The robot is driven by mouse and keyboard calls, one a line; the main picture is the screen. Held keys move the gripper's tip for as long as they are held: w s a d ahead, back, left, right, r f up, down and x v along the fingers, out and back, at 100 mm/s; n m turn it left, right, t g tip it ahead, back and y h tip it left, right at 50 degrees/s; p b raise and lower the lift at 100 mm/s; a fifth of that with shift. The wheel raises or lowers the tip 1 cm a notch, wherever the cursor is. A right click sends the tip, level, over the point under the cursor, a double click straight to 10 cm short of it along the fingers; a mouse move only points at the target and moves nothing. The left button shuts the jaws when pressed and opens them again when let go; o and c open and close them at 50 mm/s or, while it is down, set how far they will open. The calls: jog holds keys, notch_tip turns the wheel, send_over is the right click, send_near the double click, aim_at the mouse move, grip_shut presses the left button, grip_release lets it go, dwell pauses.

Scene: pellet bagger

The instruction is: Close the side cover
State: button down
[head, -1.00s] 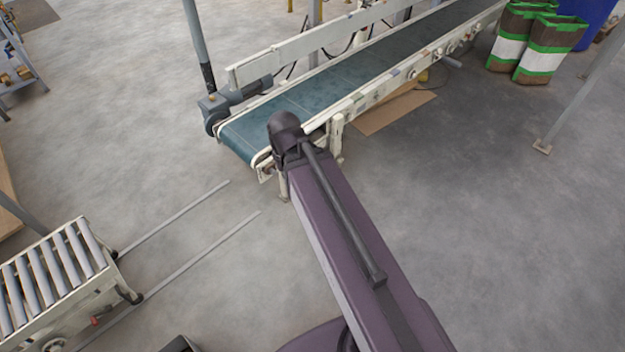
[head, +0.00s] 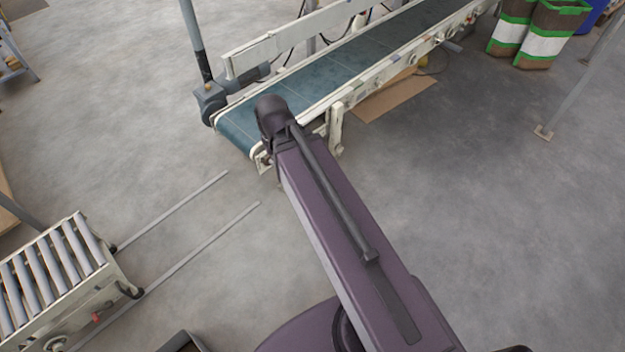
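I cannot make out a side cover in the head view. My own purple-grey arm reaches from the lower right up to the near end of the belt conveyor (head: 335,82). My gripper does not show, so I cannot see whether it holds anything. The conveyor has a blue-green belt and a cream frame, and it runs toward the upper right.
A roller conveyor (head: 113,279) stands at the lower left, with two floor rails (head: 190,246) running from it. A grey post (head: 192,40) stands by the belt's near end. Cardboard (head: 395,97) lies beneath the belt. Bags (head: 548,35) stand at the upper right. Floor on the right is clear.

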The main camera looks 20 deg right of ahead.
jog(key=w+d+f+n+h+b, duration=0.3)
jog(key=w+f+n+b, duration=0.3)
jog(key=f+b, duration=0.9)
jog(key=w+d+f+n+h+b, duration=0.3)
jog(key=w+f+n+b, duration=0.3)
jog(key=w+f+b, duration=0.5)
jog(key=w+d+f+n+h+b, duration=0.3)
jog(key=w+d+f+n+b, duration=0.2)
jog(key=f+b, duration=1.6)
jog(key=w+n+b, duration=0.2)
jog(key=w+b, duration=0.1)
jog(key=b, duration=0.2)
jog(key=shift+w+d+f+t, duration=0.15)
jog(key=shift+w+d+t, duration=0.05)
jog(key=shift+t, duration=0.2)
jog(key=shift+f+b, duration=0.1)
jog(key=shift+b, duration=0.2)
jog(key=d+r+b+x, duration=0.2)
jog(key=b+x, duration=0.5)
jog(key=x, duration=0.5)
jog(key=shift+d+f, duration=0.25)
